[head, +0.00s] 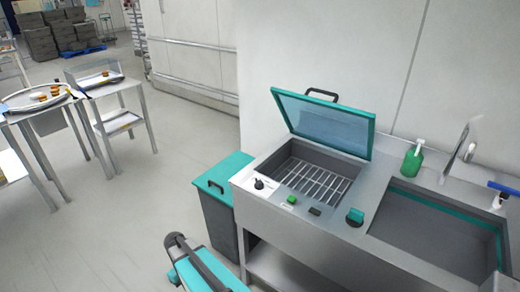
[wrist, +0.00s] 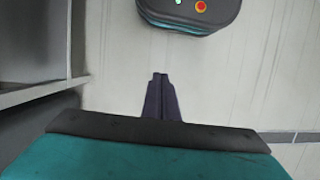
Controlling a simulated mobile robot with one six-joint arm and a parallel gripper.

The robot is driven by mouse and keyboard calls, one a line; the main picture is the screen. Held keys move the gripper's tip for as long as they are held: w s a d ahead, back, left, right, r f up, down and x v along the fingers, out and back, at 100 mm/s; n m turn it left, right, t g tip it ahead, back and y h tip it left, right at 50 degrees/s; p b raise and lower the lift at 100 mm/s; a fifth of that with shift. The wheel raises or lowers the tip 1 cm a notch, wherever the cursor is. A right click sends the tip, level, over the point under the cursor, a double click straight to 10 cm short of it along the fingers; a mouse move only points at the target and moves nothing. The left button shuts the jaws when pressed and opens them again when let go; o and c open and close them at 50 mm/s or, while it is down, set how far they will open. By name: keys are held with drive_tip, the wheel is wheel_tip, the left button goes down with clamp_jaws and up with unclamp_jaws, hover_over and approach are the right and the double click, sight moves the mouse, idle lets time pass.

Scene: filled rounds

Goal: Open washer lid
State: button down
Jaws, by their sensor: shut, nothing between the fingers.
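The washer (head: 305,180) is set into the steel counter in the head view. The basin lies uncovered, with a metal rack (head: 315,180) inside. My gripper (wrist: 160,77) shows in the wrist view as two dark fingers close together, shut and empty. It is over bare floor, with neither the lid nor its handle in that view. I cannot make out the fingers in the head view.
A dark bin with a teal lid (head: 224,170) stands left of the counter. A sink (head: 435,230), a green soap bottle (head: 412,160) and a tap are to the right. Tables with trays (head: 35,98) stand at the left. The floor (head: 140,220) between is clear.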

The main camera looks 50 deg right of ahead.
drive_tip(key=s+a+f+g+b, duration=0.1)
drive_tip(key=s+a+f, duration=0.4)
drive_tip(key=s, duration=0.5)
drive_tip(key=s+a+f+g+b, duration=0.1)
drive_tip(key=s+a+f+b, duration=0.2)
drive_tip(key=s+a+f, duration=0.3)
drive_tip(key=s+f, duration=0.2)
drive_tip(key=s, duration=0.2)
drive_tip(key=shift+s+f+g+h, duration=0.25)
drive_tip(key=shift+s+g+h, duration=0.05)
drive_tip(key=shift+s, duration=0.05)
